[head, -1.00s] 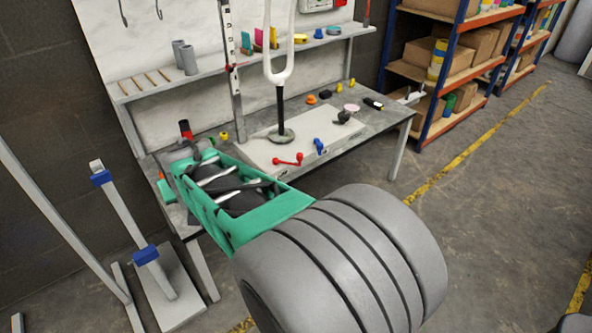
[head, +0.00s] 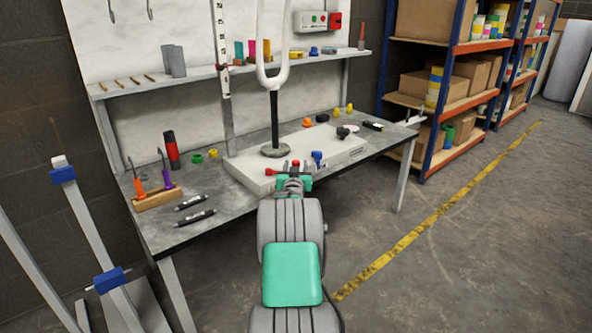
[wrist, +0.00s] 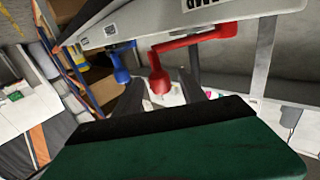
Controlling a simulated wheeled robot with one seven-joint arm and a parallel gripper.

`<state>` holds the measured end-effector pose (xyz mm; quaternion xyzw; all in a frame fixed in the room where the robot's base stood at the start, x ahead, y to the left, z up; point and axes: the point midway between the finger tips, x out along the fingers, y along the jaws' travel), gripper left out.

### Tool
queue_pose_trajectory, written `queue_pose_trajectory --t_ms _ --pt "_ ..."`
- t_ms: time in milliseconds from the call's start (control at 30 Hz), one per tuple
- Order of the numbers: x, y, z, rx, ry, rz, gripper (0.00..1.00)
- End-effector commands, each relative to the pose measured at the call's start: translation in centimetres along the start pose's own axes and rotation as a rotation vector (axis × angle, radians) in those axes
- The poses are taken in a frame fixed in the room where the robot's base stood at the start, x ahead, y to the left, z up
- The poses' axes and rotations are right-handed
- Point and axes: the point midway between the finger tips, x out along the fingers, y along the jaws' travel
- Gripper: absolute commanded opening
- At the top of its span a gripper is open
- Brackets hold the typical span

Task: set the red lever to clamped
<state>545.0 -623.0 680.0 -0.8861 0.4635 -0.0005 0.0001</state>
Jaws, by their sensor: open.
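The red lever (head: 271,172) is on the front face of the low white fixture block (head: 345,148) on the workbench. In the wrist view the red lever (wrist: 198,41) reaches left from its right-hand end to a downward knob. My gripper (head: 296,168) is at the front of the block, partly covering the lever. In the wrist view my gripper (wrist: 160,84) is open, with the knob between its two grey fingers. I cannot tell whether they touch it. A blue lever (head: 317,157) is just right of my gripper and also shows in the wrist view (wrist: 121,67).
A frame with a white loop (head: 274,82) stands on the block. A wooden tool holder (head: 158,199) and black markers (head: 195,219) lie at the left of the bench (head: 235,203). Shelving (head: 430,150) stands at right. The floor in front is clear.

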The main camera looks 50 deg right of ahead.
Motion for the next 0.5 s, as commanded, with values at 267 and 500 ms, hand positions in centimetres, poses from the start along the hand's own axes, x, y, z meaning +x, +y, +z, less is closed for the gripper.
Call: queue_pose_trajectory --t_ms 267,500 --pt "1.15 0.00 -0.02 0.000 -0.001 0.000 0.49" --pt "1.12 -0.02 -0.02 0.000 -0.001 0.000 0.35"
